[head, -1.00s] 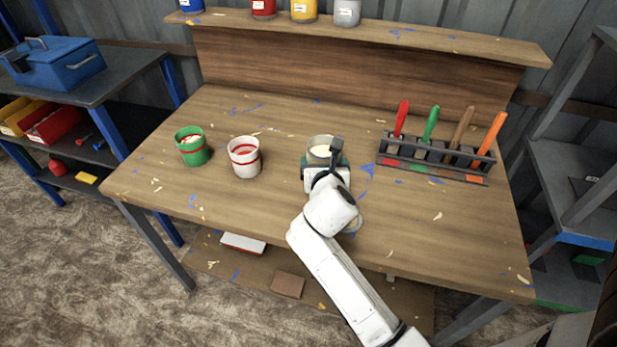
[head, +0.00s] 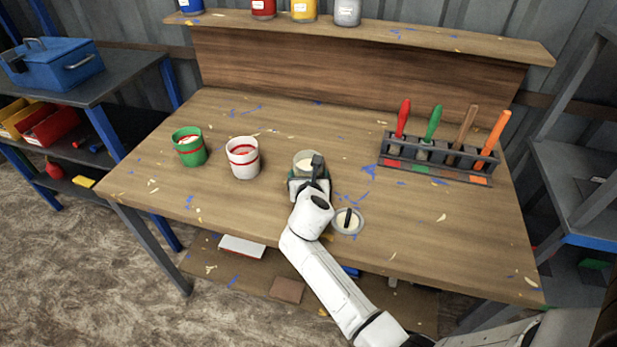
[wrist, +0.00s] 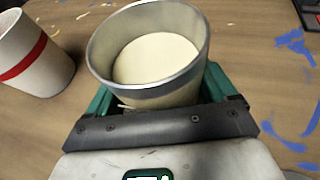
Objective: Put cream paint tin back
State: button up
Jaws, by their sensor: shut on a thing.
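A round lid with a dark handle (head: 347,221) lies on the bench to the right of my gripper.
A white tin with a red band (head: 243,158) and a green tin (head: 189,147) stand left on the wooden bench (head: 270,110). A rack (head: 437,160) with coloured-handled tools stands right. Several tins, including a grey one (head: 347,12), stand on the upper shelf (head: 400,37).

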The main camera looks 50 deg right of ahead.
jog(key=o, duration=1.3)
jog(key=shift+f, duration=0.1)
jog(key=p+v, duration=0.1)
jog(key=v, duration=1.1)
jog(key=shift+r, duration=0.25)
